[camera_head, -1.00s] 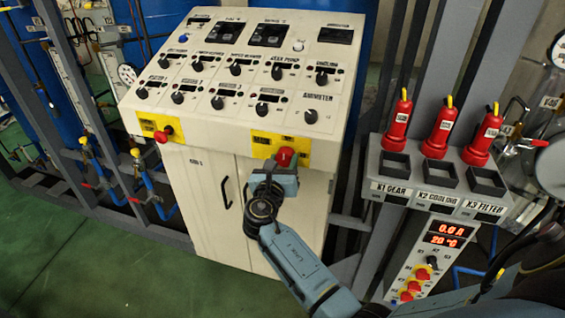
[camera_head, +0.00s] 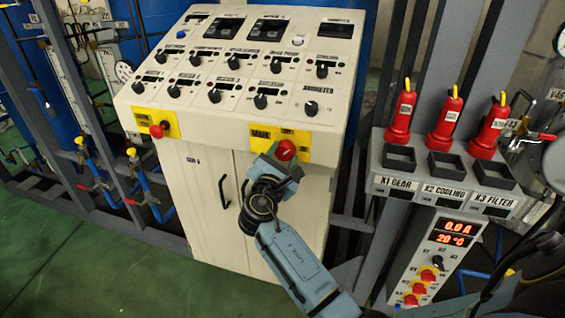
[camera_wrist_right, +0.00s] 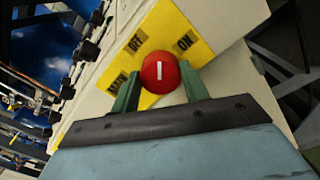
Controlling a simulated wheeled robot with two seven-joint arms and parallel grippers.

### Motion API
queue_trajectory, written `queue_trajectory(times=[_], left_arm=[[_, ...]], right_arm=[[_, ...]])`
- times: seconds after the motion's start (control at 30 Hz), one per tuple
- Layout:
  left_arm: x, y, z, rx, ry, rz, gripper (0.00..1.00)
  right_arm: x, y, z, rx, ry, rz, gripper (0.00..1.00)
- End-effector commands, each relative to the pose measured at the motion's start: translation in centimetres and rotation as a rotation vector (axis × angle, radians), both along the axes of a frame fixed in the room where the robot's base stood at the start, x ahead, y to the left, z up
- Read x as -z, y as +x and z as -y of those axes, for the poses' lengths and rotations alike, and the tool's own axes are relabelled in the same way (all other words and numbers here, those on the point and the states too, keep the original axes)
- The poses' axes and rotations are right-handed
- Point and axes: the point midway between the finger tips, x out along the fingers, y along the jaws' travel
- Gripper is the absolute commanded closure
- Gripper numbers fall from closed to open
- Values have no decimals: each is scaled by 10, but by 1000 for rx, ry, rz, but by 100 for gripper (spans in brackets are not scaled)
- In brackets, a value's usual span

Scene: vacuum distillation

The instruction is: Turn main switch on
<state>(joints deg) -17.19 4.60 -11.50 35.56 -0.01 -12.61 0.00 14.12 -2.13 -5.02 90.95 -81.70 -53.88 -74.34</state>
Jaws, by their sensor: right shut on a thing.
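The main switch is a red round knob (camera_head: 285,150) with a white bar, on a yellow plate (camera_head: 262,138) at the right of the cabinet's front edge. In the right wrist view the knob (camera_wrist_right: 160,73) sits between the two green fingers, and the plate (camera_wrist_right: 172,30) reads MAIN, OFF and ON. The white bar stands roughly upright in that view. My right gripper (camera_head: 283,160) is shut on the knob, one finger on each side; it also shows in the right wrist view (camera_wrist_right: 160,88). My left gripper is not in view.
The white control cabinet (camera_head: 200,190) carries several black knobs and displays on its sloped panel. Another red knob (camera_head: 157,131) on yellow is at its left. Several red plugs (camera_head: 446,122) stand on a grey rack at the right. Green floor lies at the lower left.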

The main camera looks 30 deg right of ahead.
Motion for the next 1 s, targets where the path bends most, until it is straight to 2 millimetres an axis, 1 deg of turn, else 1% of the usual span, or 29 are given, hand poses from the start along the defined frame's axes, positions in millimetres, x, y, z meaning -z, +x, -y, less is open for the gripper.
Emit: queue_trajectory(times=[0.03,0.6,0.8,1.0], left_arm=[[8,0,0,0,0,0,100],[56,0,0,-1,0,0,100],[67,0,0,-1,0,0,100],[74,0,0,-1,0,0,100]], right_arm=[[4,0,-1,0,32,36,78],[5,0,-1,0,367,427,78],[6,-1,0,1,451,523,78],[5,0,0,1,502,583,78]])
